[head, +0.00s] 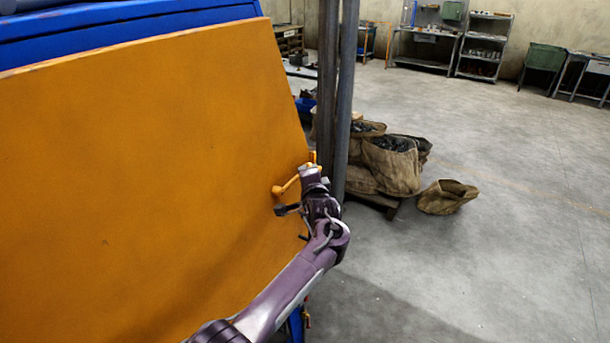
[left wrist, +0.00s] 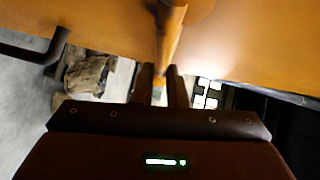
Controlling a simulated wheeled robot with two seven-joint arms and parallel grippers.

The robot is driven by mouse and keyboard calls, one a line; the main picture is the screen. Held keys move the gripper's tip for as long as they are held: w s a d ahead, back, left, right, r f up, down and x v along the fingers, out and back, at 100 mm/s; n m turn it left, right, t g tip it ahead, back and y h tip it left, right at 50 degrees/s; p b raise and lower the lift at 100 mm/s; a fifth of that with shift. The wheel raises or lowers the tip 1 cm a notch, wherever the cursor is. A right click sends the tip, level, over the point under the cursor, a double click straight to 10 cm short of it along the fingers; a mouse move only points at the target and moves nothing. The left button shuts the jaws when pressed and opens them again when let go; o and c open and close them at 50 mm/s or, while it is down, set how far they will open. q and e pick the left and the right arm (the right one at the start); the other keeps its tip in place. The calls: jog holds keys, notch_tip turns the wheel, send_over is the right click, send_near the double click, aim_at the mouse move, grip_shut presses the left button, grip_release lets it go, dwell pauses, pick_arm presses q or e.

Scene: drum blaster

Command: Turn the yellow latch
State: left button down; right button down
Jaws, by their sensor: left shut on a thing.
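The yellow latch (head: 285,188) is a thin bent handle at the right edge of the large orange-yellow panel (head: 140,150). My left gripper (head: 311,174) is at the latch, beside the panel edge, and hides part of it. In the left wrist view, the latch (left wrist: 170,48) comes down from the panel (left wrist: 245,40), and its lower end lies between the two dark fingers of my left gripper (left wrist: 162,80). The fingers are shut on it. My right gripper is in neither view.
Dark vertical posts (head: 345,95) stand just behind the latch. Several filled sacks (head: 391,168) sit beyond them, with one sack (head: 447,197) on the floor. The concrete floor (head: 500,260) to the right is open. Shelves (head: 484,48) and benches stand along the far wall.

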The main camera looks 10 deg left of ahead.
pick_arm(q)
jog(key=shift+r, duration=0.15)
jog(key=c, duration=1.7)
grip_release()
jog(key=shift+o, duration=1.2)
jog(key=shift+w, duration=0.15)
jog(key=f+b+v, duration=0.1)
jog(key=v, duration=0.6)
jog(key=shift+s+d+r+b, duration=0.2)
jog(key=shift+s+r+b, duration=0.1)
jog(key=shift+b, duration=0.1)
jog(key=shift+f, duration=0.1)
